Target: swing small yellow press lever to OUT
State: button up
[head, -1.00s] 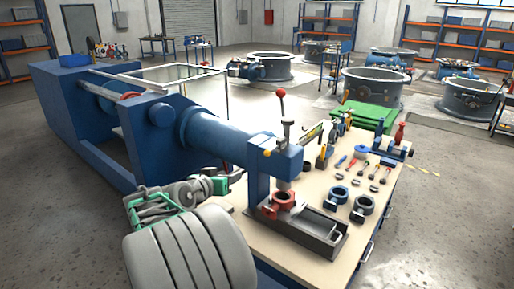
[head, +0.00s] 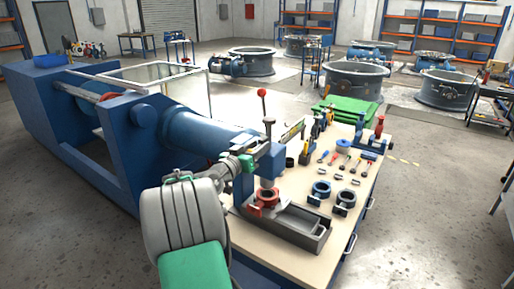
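The blue bench press (head: 244,186) stands on the workbench, with a red-knobbed tall lever (head: 263,105) rising from its top. I cannot make out the small yellow press lever now; my arm covers the side of the press head where a yellow knob showed before. My gripper (head: 262,152) is at that side of the press head, at the end of my grey and green arm. Its fingers are dark and small against the press, so I cannot tell whether they touch it or are open.
A red ring part (head: 268,197) sits under the press beside a grey tray (head: 299,222). A large blue cylinder machine (head: 190,132) stands behind my arm.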

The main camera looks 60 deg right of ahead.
grip_shut()
jog(key=shift+a, duration=0.1)
dwell(1.1)
